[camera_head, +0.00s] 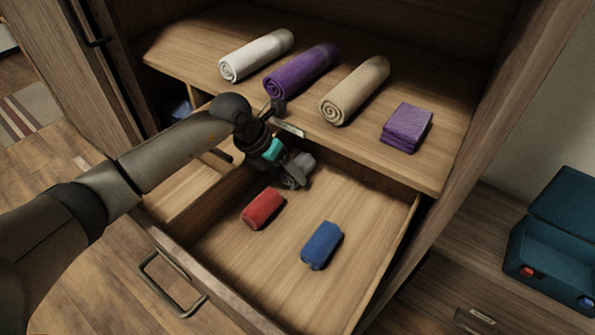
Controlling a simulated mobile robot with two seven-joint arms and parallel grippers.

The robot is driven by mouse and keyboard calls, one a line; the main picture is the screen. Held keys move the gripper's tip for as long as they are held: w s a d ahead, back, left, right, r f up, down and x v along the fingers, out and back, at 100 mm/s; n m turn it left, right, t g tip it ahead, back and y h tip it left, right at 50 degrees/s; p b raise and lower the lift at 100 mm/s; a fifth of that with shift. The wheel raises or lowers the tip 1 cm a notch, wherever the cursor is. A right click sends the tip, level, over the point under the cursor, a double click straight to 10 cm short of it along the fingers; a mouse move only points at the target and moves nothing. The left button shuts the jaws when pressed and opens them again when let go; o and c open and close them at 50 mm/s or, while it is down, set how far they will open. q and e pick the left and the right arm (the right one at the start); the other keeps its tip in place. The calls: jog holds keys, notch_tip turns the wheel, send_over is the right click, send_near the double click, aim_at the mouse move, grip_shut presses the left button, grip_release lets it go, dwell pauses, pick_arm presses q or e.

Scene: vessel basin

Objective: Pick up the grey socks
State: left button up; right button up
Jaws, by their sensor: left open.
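The grey socks (304,161) are a small rolled bundle at the back of the open drawer. My left gripper (297,172) reaches down into the drawer from the left and is right at the grey socks, covering part of them. It is open. Whether its fingers touch the socks or sit on both sides of them cannot be told from this view. My right gripper is not in view.
The open drawer (270,290) also holds red socks (262,208) and blue socks (322,245). The shelf (180,58) above carries white, purple and beige rolled towels and a folded purple cloth (406,128). A teal case (560,240) stands at right.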

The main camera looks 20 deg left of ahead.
pick_arm(q)
jog(key=shift+w+d+f, duration=0.1)
jog(key=shift+f, duration=0.1)
jog(key=c, duration=1)
jog(key=shift+r, duration=0.2)
